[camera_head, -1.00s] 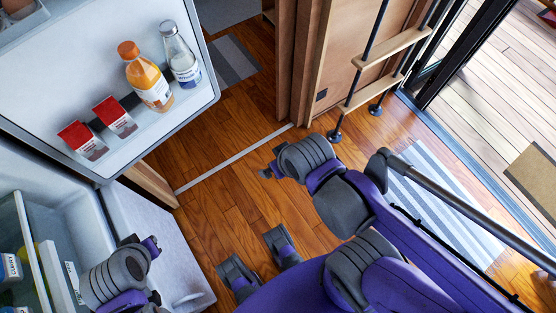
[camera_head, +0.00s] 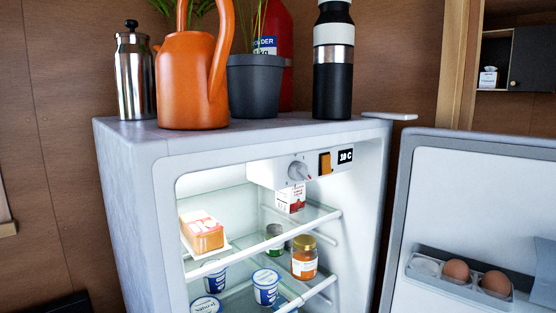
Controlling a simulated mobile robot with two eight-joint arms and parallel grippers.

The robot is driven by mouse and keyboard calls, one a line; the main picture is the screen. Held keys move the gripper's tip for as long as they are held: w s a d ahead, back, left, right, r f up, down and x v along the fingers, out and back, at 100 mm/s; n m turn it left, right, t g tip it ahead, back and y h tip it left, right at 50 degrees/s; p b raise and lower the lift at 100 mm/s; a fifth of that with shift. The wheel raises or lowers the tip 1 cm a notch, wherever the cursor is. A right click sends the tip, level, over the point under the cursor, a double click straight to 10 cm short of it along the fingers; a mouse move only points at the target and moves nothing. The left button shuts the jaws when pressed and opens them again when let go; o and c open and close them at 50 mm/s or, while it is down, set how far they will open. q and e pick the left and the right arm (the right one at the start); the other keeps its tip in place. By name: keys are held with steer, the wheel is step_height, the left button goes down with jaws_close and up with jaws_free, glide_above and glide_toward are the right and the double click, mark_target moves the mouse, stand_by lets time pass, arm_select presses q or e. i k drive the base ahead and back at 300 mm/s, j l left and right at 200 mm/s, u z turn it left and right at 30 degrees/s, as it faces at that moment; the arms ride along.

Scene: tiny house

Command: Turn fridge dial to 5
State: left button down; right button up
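The fridge (camera_head: 135,200) stands open in front of me. Its dial (camera_head: 298,171) is a small round whitish knob on the control panel at the top inside. A reddish mark shows at the dial's right side; its numbers are too small to read. Right of it are an orange switch (camera_head: 325,163) and a small black display (camera_head: 346,156) that seems to read 10 C. The fridge door (camera_head: 410,190) is swung open to the right. Neither of my grippers is in the head view.
On top of the fridge stand a steel canister (camera_head: 134,80), an orange watering can (camera_head: 190,85), a dark plant pot (camera_head: 254,85), a red container (camera_head: 280,40) and a flask (camera_head: 333,70). A small box (camera_head: 291,198) and a jar (camera_head: 304,257) sit below the dial. Eggs (camera_head: 457,270) are in the door.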

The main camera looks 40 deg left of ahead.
mark_target(298, 171)
steer(key=u, duration=1.3)
steer(key=k+l+z, duration=0.15)
steer(key=l, duration=0.25)
steer(key=k+l+z, duration=0.15)
steer(key=k+l, duration=0.2)
steer(key=i+j, duration=0.25)
steer(key=j, duration=0.15)
